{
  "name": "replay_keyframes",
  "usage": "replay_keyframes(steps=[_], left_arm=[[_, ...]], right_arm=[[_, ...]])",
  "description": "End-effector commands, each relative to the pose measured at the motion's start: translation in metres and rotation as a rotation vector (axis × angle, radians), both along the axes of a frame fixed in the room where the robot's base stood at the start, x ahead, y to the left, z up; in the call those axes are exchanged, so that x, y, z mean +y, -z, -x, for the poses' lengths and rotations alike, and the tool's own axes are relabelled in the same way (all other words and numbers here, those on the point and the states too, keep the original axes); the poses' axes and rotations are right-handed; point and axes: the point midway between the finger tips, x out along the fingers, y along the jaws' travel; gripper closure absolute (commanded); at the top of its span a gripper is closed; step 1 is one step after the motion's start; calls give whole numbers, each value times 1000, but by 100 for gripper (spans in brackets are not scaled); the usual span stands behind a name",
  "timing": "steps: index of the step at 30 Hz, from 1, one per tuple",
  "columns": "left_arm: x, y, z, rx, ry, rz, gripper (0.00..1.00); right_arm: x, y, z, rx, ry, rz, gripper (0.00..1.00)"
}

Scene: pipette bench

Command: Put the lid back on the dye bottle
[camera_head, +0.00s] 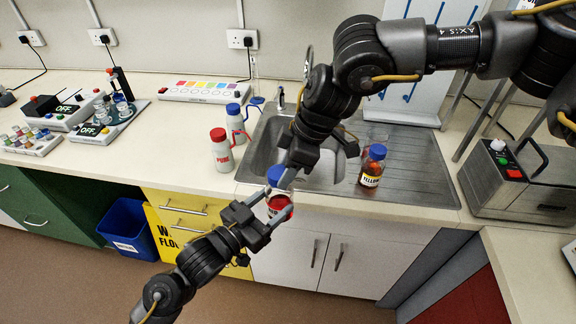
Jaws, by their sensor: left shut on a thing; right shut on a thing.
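A bottle of red dye (283,203) with a partly hidden label is in front of the sink at the counter's front edge. My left gripper (273,210) comes from the lower left and is shut on this bottle. A blue lid (275,174) is at the top of the bottle. My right gripper (282,182) reaches down from above and is shut on the lid. The fingers partly hide the lid and the bottle's neck, so I cannot tell whether the lid is seated or just above the mouth.
A blue-capped yellow dye bottle (372,167) stands on the drainer (418,175) at right. A red-capped "PURE" wash bottle (221,150) and blue-capped bottles (235,123) stand left of the sink (262,150). A metal box (520,180) is far right. Counter at left front is clear.

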Motion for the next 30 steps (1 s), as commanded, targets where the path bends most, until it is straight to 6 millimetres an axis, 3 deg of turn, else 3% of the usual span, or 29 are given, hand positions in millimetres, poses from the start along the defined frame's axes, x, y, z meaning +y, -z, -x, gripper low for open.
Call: replay_keyframes(steps=[9, 15, 20, 28, 29, 30], left_arm=[[0, -1, 0, -3, 1, -2, 100], [0, 0, 0, -2, 1, -2, 100], [0, 0, 0, -2, 1, -2, 100], [0, 0, 0, -1, 1, -2, 100], [0, 0, 0, -1, 0, -2, 100], [0, 0, 0, -2, 0, -1, 100]], right_arm=[[6, 1, 14, -4, 653, 2, 80], [9, 1, 16, -5, 971, 2, 80], [9, 0, 16, -6, 1065, -5, 80], [9, 0, 16, -5, 1070, -6, 80], [9, 0, 16, -4, 1070, -6, 55], [9, 0, 16, -4, 1070, -6, 50]])
